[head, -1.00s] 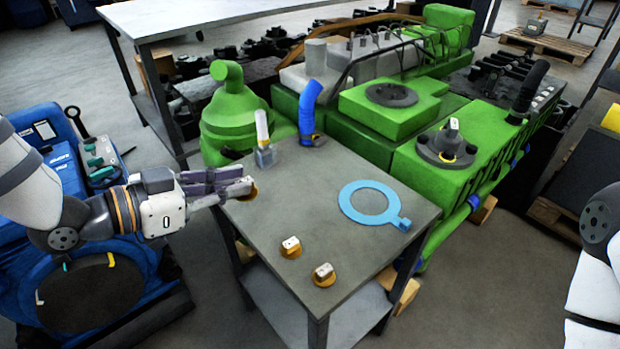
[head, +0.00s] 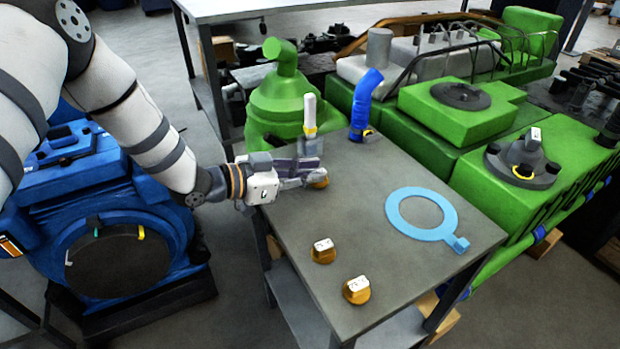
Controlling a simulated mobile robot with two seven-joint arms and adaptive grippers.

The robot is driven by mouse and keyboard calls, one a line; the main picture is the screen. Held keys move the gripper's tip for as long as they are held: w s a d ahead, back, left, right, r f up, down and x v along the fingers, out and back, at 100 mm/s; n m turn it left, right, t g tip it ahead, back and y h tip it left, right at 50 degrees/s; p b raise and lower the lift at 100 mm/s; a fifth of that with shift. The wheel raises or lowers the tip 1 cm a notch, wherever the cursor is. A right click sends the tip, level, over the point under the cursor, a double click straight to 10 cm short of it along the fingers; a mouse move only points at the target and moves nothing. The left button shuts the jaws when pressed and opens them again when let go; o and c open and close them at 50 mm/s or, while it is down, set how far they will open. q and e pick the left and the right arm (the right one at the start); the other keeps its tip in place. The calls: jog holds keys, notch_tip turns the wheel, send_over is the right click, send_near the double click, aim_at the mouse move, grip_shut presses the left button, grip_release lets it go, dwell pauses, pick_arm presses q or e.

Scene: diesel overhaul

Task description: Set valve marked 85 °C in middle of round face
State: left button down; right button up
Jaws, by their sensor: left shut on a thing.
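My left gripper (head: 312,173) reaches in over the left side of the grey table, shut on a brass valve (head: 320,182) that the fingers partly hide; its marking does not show. Two other brass valves with white marked tops, one (head: 323,251) and another (head: 357,290), stand apart at the table's front; their markings are too small to read surely. A dark grey round housing (head: 510,172) sits on the green engine at right, with a small white-topped piece in its middle. A dark round plate (head: 118,260) also shows on the blue machine. My right gripper is not in view.
On the table (head: 385,250) lie a flat light-blue ring (head: 440,228) with a tab, and a white-topped upright item (head: 310,118) on a grey block at the back. A blue hose (head: 366,95) stands by the far edge. The table's middle is clear.

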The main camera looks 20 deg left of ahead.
pick_arm(q)
jog(key=shift+f, duration=0.5)
jog(key=shift+r, duration=0.15)
jog(key=c, duration=1.6)
grip_release()
